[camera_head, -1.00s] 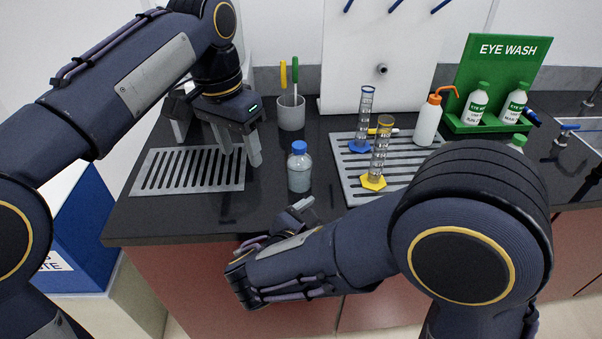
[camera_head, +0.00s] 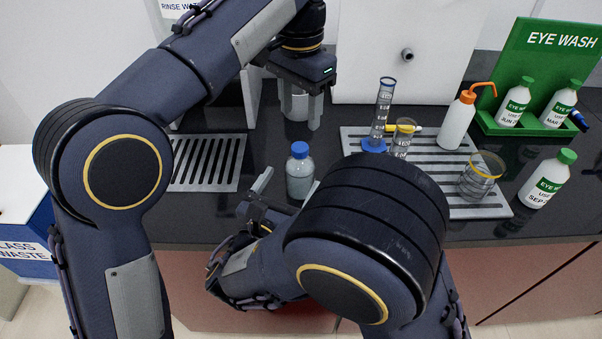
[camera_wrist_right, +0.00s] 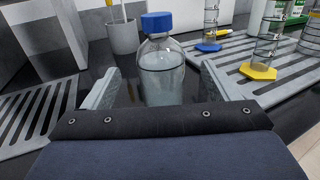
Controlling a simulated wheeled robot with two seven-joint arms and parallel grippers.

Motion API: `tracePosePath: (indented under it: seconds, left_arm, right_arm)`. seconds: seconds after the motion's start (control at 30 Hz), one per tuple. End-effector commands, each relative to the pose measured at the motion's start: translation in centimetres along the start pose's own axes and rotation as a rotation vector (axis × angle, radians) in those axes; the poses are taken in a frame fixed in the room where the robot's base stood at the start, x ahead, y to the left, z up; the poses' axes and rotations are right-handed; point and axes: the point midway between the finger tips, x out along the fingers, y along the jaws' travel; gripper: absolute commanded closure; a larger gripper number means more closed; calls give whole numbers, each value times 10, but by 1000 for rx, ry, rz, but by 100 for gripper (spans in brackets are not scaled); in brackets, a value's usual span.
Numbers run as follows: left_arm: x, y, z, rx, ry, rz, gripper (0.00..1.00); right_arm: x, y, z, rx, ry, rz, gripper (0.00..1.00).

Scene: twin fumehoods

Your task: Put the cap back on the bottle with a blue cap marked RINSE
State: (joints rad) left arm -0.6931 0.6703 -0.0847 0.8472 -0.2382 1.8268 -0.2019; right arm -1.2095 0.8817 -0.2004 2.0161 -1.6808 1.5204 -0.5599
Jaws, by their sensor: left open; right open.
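A clear bottle (camera_head: 300,183) with a blue cap (camera_head: 299,149) stands upright on the black counter. The cap sits on its neck; I cannot read any RINSE marking. In the right wrist view the bottle (camera_wrist_right: 161,82) and its blue cap (camera_wrist_right: 157,22) are straight ahead. My right gripper (camera_head: 287,188) is open and low at the front of the bottle, one finger to each side; whether the fingers reach alongside it is unclear. My left gripper (camera_head: 300,112) is open and empty, above and behind the bottle, in front of a white cup.
A slotted grey mat (camera_head: 208,165) lies left of the bottle. Another rack mat (camera_head: 450,160) to the right holds glass cylinders (camera_head: 384,112) and an orange-topped wash bottle (camera_head: 457,122). A green eye wash stand (camera_head: 500,75) is at back right. A green-capped bottle (camera_head: 547,180) stands at right.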

Motion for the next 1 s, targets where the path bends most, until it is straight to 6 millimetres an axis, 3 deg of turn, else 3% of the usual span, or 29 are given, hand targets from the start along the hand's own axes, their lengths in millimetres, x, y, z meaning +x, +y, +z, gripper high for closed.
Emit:
tracePosePath:
  seconds: [0.5, 0.93, 1.0]
  left_arm:
    - [0, 0, 0, 0, 0, 0, 49]
    - [0, 0, 0, 0, 0, 0, 49]
    - [0, 0, 0, 0, 0, 0, 49]
  right_arm:
    - [68, -1, 0, 0, 1, -3, 19]
    - [77, 0, 0, 0, 1, -1, 19]
    - [77, 0, 0, 0, 1, -1, 27]
